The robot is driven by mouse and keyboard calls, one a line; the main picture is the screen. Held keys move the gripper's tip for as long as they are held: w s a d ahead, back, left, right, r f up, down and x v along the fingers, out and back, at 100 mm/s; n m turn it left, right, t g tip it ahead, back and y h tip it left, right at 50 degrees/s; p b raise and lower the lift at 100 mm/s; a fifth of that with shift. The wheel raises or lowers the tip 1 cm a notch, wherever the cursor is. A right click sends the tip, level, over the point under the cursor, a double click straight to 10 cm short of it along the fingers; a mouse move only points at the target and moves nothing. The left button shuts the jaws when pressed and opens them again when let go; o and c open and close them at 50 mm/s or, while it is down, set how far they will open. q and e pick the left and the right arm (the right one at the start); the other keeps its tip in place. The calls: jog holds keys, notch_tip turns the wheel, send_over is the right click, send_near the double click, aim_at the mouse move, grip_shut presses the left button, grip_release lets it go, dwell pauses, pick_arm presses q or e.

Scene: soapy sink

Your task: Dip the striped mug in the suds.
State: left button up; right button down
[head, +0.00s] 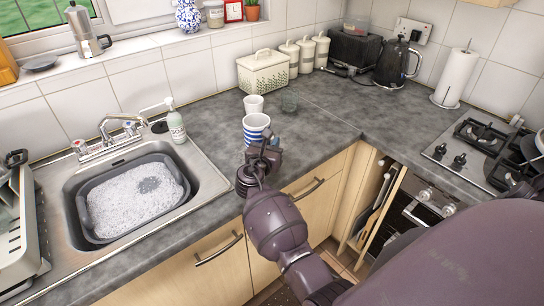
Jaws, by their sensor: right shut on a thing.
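The striped mug (256,125), white with blue bands, is upright at the counter's front part, right of the sink. My right gripper (262,147) is at the mug's near side and shut on it. The gripper hides the mug's lower near part, so I cannot tell whether its base touches the counter. White suds (125,207) fill the grey basin (84,217) set in the steel sink, to the left of the mug. A darker gap shows in the foam. My left gripper is not in view.
A plain white cup (253,103) stands just behind the mug, with a clear glass (289,102) to its right. A soap bottle (175,122) and the tap (108,130) stand behind the sink. A dish rack (20,235) is at the left. Counter between mug and sink is mostly clear.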

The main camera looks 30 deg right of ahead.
jog(key=shift+f, duration=2.05)
jog(key=shift+f, duration=0.2)
jog(key=c, duration=1.2)
grip_release()
jog(key=shift+f+b, duration=0.1)
jog(key=shift+b, duration=0.3)
jog(key=b+v, duration=0.1)
jog(key=v, duration=1.1)
jog(key=shift+a, duration=0.1)
